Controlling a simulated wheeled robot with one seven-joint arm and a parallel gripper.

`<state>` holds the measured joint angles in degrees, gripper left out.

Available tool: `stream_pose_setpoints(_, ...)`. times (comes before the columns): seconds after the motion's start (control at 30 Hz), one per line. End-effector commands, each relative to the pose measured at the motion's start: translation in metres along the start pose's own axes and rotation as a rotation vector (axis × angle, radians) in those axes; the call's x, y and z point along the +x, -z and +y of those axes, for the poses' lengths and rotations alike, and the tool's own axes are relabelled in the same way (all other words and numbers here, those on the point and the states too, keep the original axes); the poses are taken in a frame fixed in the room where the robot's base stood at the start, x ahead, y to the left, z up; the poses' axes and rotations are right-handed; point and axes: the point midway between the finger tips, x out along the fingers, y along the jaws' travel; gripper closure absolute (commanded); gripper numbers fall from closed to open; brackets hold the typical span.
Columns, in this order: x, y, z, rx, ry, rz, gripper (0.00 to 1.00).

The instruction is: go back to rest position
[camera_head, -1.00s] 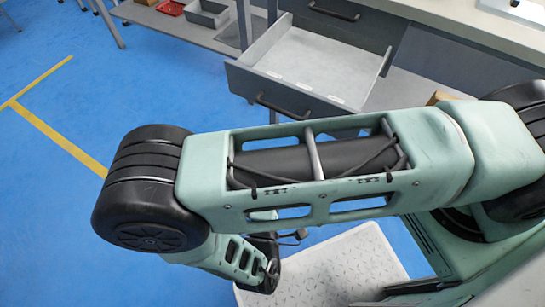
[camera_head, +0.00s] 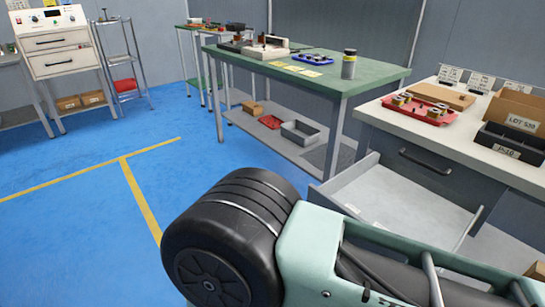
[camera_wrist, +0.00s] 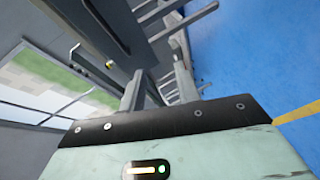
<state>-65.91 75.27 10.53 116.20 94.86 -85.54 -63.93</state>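In the wrist view my gripper (camera_wrist: 160,88) shows two grey fingers beyond its black plate. They stand apart with a gap between them, and nothing is visible held in it. The gripper itself is out of the head view. There my folded mint-green arm and its black joint fill the bottom middle and right. An open grey drawer (camera_head: 360,190) sticks out of the workbench (camera_head: 461,151) just beyond the arm. Part of the drawer is hidden by my arm.
A green-topped table (camera_head: 377,77) with a lower shelf stands behind. A red tray (camera_head: 418,111), an open cardboard box (camera_head: 515,108) and a black bin (camera_head: 509,143) sit on the workbench. Blue floor with yellow lines (camera_head: 140,200) is free on the left.

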Motion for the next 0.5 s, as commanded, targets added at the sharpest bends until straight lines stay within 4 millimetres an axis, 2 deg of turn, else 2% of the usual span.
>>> stream_pose_setpoints(0.03,0.003,0.021,0.003,0.097,0.115,-0.004,0.67)
stream_pose_setpoints(0.1,0.002,0.048,0.003,0.217,0.284,0.000,0.67)
stream_pose_setpoints(0.17,-0.002,0.070,0.005,0.308,0.425,0.000,0.67)
stream_pose_setpoints(0.3,-0.020,0.114,0.026,0.474,0.735,0.003,0.67)
stream_pose_setpoints(0.4,-0.038,0.135,0.052,0.544,0.934,0.002,0.67)
stream_pose_setpoints(0.5,-0.059,0.144,0.084,0.570,1.111,-0.006,0.67)
